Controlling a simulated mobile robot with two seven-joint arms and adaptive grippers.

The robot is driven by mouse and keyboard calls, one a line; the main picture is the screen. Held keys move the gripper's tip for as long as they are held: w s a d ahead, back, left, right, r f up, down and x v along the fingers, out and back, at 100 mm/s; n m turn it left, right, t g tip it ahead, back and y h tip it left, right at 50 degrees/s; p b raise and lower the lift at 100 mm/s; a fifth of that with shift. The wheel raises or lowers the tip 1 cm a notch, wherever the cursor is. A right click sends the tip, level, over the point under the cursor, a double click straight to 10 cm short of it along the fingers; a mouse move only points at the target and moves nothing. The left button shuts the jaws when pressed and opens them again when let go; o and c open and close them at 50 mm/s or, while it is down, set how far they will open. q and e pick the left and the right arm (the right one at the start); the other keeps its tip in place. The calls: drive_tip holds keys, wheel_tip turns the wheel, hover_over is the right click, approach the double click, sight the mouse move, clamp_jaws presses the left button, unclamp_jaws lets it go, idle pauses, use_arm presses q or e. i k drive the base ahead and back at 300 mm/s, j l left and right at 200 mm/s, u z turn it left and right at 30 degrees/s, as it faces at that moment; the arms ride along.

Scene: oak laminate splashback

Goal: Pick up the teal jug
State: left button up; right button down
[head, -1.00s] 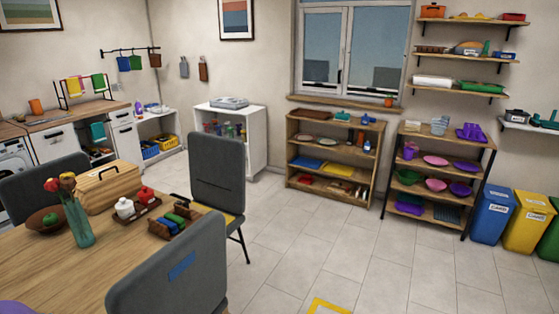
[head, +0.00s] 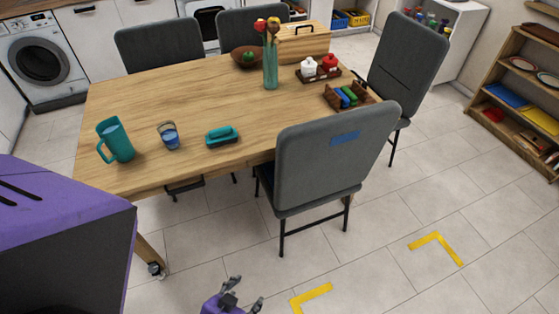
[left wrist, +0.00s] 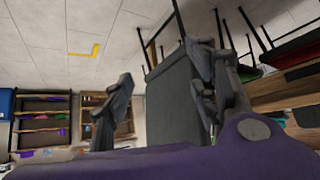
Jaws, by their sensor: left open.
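The teal jug (head: 115,141) stands upright near the left front corner of the wooden table (head: 150,107) in the head view. Its handle points to the left. My left gripper (head: 244,300) is low at the bottom of the head view, over the floor, in front of the table and well away from the jug. In the left wrist view its fingers (left wrist: 160,105) are spread with nothing between them. The jug does not stand out in the left wrist view. My right gripper is not in view.
A small glass bucket (head: 169,135) and a teal brush (head: 222,136) are right of the jug. A grey chair (head: 330,160) stands at the table's front side. A teal vase (head: 271,70) with flowers is farther back.

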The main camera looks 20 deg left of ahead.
sight(114, 147)
drive_tip(key=u, duration=0.4)
drive_tip(key=l+u, duration=0.1)
drive_tip(key=u, duration=0.35)
drive_tip(key=k+u, duration=0.1)
drive_tip(key=u, duration=0.7)
drive_tip(key=k+u, duration=0.1)
drive_tip(key=u, duration=0.3)
